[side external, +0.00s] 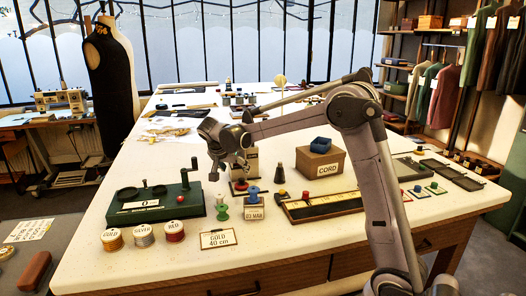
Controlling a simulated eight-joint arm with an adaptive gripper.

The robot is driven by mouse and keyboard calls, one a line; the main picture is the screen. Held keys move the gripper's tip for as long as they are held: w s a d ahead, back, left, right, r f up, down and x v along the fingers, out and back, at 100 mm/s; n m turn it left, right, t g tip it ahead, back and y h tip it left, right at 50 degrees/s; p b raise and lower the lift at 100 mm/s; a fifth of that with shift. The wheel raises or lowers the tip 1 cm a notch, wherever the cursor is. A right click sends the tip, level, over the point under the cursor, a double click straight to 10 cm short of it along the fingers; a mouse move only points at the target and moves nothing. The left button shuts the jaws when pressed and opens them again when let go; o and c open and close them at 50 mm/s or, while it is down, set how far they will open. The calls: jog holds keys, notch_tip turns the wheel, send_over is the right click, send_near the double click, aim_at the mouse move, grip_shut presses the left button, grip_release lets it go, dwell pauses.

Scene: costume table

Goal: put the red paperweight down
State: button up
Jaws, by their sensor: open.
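My gripper (229,170) is open, fingers pointing down, over the middle front of the white table (270,257). A small dark reddish piece (240,186) sits on the table just below and right of the fingers. It may be the red paperweight, but it is too small and partly covered to be sure. I cannot tell whether a finger touches it. Another small red piece (305,195) lies on the long dark board (322,207) to the right, and a red knob (180,199) shows on the green device (155,205) to the left.
Gold, silver and red spools stand at the front left, beside a "GOLD 40 cm" card (218,239). Green (222,208) and blue (253,196) pieces stand close to my gripper. A "CORD" box (320,169) and a dark cone (279,173) stand right.

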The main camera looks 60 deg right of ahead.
jog(key=s+a+r+n+t+y, duration=0.35)
jog(key=s+a+n, duration=0.45)
jog(key=s+a, duration=0.4)
jog(key=s+a+f+n+t+y, duration=0.2)
jog(key=s+a+f+n+y, duration=0.2)
jog(key=s+a+n, duration=0.3)
jog(key=s+a+f, duration=0.1)
jog(key=s+a, duration=0.1)
jog(key=a, duration=0.1)
jog(key=shift+s+a+f, duration=0.2)
jog(key=shift+s+a, duration=0.05)
jog(key=shift+s, duration=0.05)
